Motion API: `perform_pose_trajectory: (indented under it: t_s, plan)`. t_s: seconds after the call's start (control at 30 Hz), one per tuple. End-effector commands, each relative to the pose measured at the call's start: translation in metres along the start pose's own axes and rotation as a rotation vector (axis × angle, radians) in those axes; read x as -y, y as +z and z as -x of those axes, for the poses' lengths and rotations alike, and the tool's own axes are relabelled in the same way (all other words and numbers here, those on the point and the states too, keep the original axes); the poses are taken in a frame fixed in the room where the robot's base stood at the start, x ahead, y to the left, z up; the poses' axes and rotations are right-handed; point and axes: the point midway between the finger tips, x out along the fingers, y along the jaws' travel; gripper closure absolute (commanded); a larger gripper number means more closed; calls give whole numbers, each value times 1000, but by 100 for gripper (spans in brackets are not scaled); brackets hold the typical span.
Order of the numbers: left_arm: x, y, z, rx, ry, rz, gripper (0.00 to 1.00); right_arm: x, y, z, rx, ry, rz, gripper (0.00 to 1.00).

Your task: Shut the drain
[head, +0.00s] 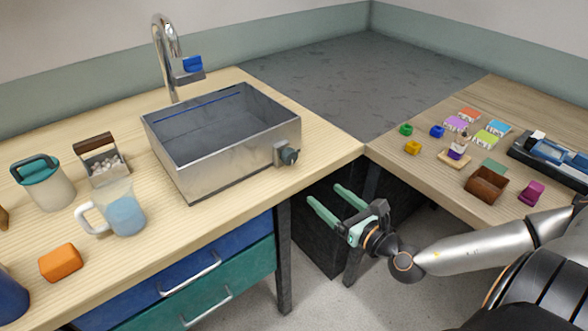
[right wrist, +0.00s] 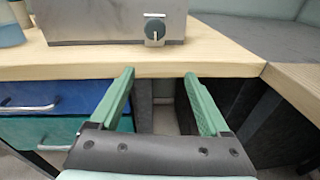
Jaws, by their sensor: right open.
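A metal sink basin (head: 240,160) stands on the wooden counter, with a chrome faucet (head: 165,50) behind it. A round dark drain knob (head: 289,156) sits on a metal plate at the basin's right end. The knob also shows in the right wrist view (right wrist: 154,29), with a light lever pointing down. My right gripper (head: 324,198) is open and empty, in front of and below the counter edge, apart from the knob. In the right wrist view its green fingers (right wrist: 158,75) are spread below the knob. My left gripper is not in view.
A measuring jug (head: 124,212) with blue liquid, an orange block (head: 60,262) and a teal-lidded canister (head: 45,185) stand left of the basin. Small coloured items and a brown box (head: 486,184) lie on the right counter. Blue and green drawers (head: 175,285) are below the left counter.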

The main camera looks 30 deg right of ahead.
Motion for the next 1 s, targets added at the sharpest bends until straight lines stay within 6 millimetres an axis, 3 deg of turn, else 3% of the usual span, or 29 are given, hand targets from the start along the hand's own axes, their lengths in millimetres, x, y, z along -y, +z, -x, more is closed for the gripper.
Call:
perform_pose_trajectory:
  t_s: [0.13,0.37,1.0]
  plan:
    - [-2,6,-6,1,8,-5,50,-1,22,-1,82,56,209,20]
    - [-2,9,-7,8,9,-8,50,-3,30,-14,109,66,265,20]
    - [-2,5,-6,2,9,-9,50,-11,40,-108,107,67,258,20]
